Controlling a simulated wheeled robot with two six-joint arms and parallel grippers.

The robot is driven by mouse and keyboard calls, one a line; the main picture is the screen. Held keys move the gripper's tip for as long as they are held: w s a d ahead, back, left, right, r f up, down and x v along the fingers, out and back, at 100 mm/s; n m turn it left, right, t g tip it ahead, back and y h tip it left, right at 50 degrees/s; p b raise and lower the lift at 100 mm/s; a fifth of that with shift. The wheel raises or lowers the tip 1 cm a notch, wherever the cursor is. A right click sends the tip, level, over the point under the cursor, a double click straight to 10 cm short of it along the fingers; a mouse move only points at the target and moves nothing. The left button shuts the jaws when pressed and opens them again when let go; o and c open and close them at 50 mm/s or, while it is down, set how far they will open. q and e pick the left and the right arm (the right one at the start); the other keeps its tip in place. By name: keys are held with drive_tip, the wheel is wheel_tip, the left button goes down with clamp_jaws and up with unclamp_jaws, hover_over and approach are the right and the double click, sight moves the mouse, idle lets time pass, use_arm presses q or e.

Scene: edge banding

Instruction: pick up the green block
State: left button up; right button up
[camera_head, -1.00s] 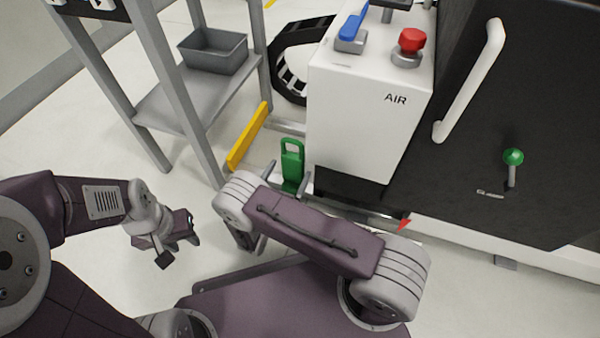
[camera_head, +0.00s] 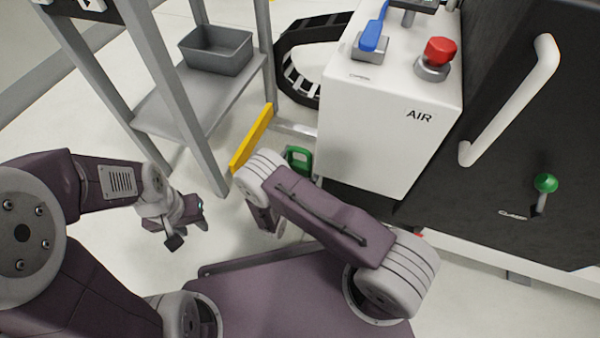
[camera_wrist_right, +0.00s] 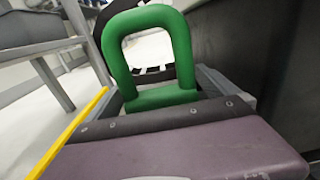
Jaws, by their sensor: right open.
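The green block (camera_head: 298,158) has a loop-shaped top with an opening through it. In the head view only its upper part shows, beyond my right arm and beside the white AIR cabinet. In the right wrist view the green block (camera_wrist_right: 183,52) stands large and close. My right gripper (camera_wrist_right: 163,93) is open, with a grey finger at each side of the block's lower part. I cannot tell whether the fingers touch it. The block's base is hidden behind the gripper body. My left gripper (camera_head: 189,234) is open and empty over the floor at the left.
A yellow bar (camera_head: 252,138) lies just left of the block, by the grey shelf frame (camera_head: 172,95) holding a grey bin (camera_head: 216,52). The white AIR cabinet (camera_head: 375,135) stands close on the right. A black machine door (camera_head: 525,120) is farther right.

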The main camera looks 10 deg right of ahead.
drive_tip(key=shift+r, duration=0.1)
clamp_jaws()
drive_tip(key=shift+r, duration=0.1)
